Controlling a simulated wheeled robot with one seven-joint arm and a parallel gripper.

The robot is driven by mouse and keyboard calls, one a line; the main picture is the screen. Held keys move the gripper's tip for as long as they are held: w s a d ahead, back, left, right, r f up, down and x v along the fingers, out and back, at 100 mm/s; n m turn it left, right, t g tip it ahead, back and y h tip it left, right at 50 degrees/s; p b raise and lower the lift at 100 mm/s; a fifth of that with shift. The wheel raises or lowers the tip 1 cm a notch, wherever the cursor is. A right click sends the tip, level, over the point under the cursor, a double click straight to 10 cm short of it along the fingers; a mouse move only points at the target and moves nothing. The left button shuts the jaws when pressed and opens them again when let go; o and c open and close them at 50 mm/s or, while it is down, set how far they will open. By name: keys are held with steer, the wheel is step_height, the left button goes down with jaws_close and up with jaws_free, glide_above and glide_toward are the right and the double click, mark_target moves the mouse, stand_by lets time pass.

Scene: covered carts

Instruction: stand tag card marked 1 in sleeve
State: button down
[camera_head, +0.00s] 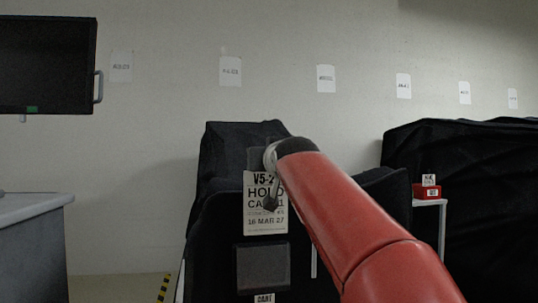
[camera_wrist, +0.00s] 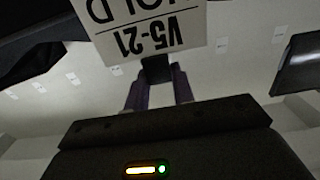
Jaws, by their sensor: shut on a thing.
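The white tag card (camera_head: 265,222) hangs upright in front of the middle covered cart, printed with "V5-2", "HOLD" and "16 MAR 27"; part of its print is hidden by my arm. My gripper (camera_wrist: 157,78) is shut on the card's top edge. In the wrist view the card (camera_wrist: 150,28) appears upside down and reads "V5-21". A dark rectangular sleeve (camera_head: 262,268) is on the front of the black cover, just below the card's lower edge. I cannot tell how far the card is in front of the cover.
The middle cart's black cover (camera_head: 222,210) fills the centre. Another black-covered cart (camera_head: 475,190) stands at the right. A small red box (camera_head: 427,192) with a card sits on a white stand between them. A grey table (camera_head: 30,210) and dark monitor (camera_head: 45,65) are at the left.

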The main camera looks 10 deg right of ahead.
mark_target(266, 216)
steer(key=w+f+b, duration=0.3)
steer(key=f+b, duration=0.5)
steer(key=f, duration=0.3)
steer(key=shift+w, duration=0.2)
stand_by(0.9)
steer(key=shift+f+b, duration=0.25)
steer(key=shift+b, duration=0.05)
steer(key=shift+f+b, duration=0.85)
steer(key=shift+f, duration=0.1)
steer(key=c, duration=1.1)
jaws_free()
steer(key=s+b, duration=0.1)
steer(key=s, duration=0.6)
steer(key=shift+s, duration=0.4)
